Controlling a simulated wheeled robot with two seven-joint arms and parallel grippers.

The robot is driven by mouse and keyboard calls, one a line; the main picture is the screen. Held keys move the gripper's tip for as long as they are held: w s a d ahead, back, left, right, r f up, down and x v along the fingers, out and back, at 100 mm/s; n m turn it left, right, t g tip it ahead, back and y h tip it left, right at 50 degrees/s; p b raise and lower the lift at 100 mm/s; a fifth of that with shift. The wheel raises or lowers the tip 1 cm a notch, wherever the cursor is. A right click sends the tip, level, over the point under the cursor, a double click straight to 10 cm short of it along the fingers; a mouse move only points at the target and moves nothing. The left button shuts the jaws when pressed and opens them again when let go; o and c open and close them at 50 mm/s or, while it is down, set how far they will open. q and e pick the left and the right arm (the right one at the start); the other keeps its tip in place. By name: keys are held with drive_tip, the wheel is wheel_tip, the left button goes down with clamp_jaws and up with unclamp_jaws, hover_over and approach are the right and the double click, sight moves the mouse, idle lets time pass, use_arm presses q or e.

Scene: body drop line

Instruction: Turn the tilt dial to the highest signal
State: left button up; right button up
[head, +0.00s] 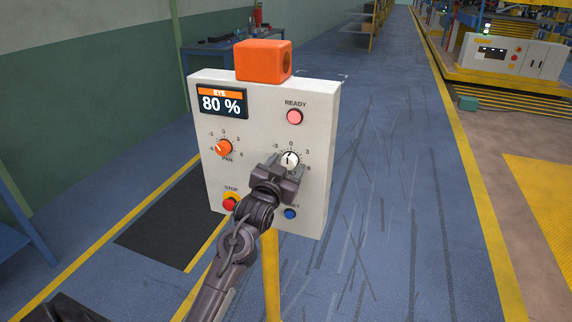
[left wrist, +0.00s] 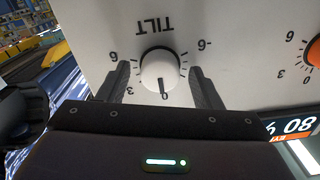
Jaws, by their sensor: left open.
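The white tilt dial (head: 290,159) is on the right of the panel face, its pointer mark near 0. In the left wrist view the dial (left wrist: 163,70) appears upside down under the word TILT, its mark close to the 0. My left gripper (left wrist: 161,75) is open, with one finger on each side of the knob and a gap showing on both sides. In the head view the left gripper (head: 280,172) covers the dial's lower part and label. The EYE display (head: 221,103) reads 80 %. My right gripper is not in view.
The control box (head: 325,160) also carries an orange pan dial (head: 223,148), a pinkish-red READY lamp (head: 294,117), a red stop button (head: 230,203) and a blue button (head: 290,214). An orange block (head: 263,61) sits on top.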

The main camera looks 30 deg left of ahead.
use_arm(q)
drive_tip(key=shift+c, duration=0.5)
drive_tip(key=c, duration=0.9)
drive_tip(key=shift+m, duration=0.4)
drive_tip(key=m, duration=0.3)
drive_tip(key=shift+m, duration=1.7)
drive_tip(key=o, duration=1)
